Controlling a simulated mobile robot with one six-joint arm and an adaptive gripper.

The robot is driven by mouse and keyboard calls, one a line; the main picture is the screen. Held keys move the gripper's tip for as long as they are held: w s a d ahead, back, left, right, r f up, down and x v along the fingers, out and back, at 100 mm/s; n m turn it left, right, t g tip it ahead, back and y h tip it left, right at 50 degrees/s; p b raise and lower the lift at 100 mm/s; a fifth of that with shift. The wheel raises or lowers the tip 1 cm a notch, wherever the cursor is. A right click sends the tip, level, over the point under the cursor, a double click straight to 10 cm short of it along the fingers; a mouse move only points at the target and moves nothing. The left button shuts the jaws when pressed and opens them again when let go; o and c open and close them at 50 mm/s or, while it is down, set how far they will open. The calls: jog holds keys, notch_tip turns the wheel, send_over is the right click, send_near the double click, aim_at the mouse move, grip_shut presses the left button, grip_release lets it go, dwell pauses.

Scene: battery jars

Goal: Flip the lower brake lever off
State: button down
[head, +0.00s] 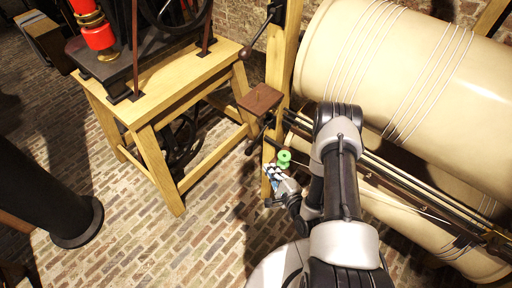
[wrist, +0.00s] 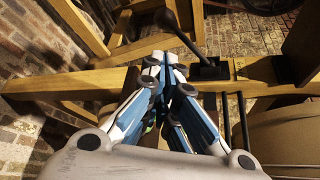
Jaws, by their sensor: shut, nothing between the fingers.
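A dark lever (wrist: 184,38) with a round knob shows in the wrist view, just beyond my fingers. It rises up and left from a dark mount (wrist: 208,71) on a wooden post. In the head view, a dark lever with a knob (head: 249,149) sits low on the post, below a brown block, and looks like the lower brake lever. An upper lever (head: 246,52) sticks out higher on the same post. My gripper (head: 270,170) is shut and empty, below and right of the lower lever. Its fingertips (wrist: 166,64) look apart from the lever, though depth is unclear.
A brown block (head: 260,100) juts from the post above the lower lever. A green spool-like piece (head: 284,158) is close beside my gripper. A wooden table (head: 150,85) stands left, large cream cylinders (head: 400,75) right.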

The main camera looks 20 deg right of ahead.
jog(key=shift+s, duration=0.1)
jog(key=b+x, duration=0.3)
jog(key=x, duration=0.7)
dwell(0.5)
